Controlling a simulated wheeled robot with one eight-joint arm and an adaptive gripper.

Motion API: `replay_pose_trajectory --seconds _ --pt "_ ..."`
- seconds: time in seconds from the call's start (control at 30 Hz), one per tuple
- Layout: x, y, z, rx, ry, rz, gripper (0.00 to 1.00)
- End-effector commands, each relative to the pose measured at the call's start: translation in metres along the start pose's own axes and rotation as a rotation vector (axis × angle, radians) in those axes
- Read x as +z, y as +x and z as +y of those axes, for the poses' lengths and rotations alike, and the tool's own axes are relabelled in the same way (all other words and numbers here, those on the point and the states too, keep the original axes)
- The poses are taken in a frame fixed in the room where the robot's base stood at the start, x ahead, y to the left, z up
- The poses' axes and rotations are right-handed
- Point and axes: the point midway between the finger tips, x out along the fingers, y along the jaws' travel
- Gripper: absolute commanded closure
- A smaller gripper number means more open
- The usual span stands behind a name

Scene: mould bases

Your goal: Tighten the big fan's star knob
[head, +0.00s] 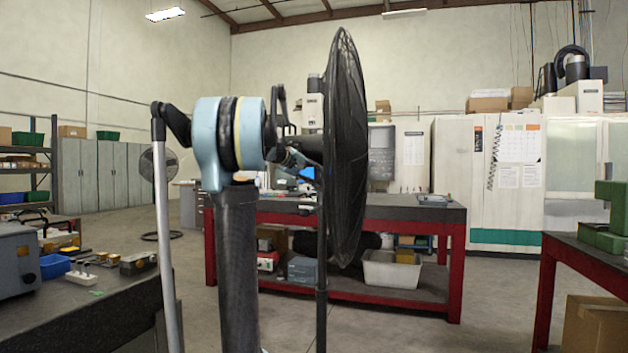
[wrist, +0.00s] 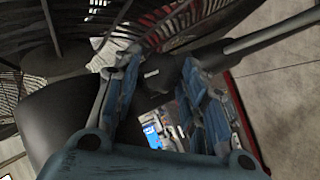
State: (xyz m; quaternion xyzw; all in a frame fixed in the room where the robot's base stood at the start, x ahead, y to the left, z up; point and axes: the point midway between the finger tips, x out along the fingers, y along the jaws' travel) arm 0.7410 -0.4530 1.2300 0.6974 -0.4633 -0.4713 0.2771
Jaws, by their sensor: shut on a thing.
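The big fan (head: 345,150) stands side-on in the middle of the head view, with its black cage, motor housing (wrist: 60,115) and pole (head: 321,300). My gripper (head: 290,158) is beside the fan's neck, behind the cage. In the wrist view my gripper (wrist: 160,68) has its blue fingers on either side of a dark part at the neck, and is shut on it. This part appears to be the star knob (wrist: 155,78). Its star shape is mostly hidden by the fingers and shadow. The pole runs from there to the upper right of the wrist view.
A red-framed workbench (head: 400,212) with a grey bin (head: 392,270) below stands behind the fan. A dark bench (head: 90,310) with small parts is at left, and another red-framed bench (head: 590,262) at right. A smaller fan (head: 158,163) stands far left. Floor between the benches is open.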

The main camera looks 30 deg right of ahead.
Motion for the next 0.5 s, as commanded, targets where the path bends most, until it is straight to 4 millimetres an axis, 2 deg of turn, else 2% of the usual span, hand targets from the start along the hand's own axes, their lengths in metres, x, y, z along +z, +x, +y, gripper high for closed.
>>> replay_pose_trajectory --seconds 0.17,0.2,0.3,0.5 --pt "0.0016 0.0001 -0.0033 -0.005 0.003 -0.003 0.85" --pt "0.0016 0.0 -0.0034 -0.005 0.003 -0.003 0.59" --pt "0.0014 -0.0001 -0.003 -0.004 0.002 -0.003 0.41" --pt "0.0008 -0.0003 -0.002 -0.002 0.001 -0.001 0.41"
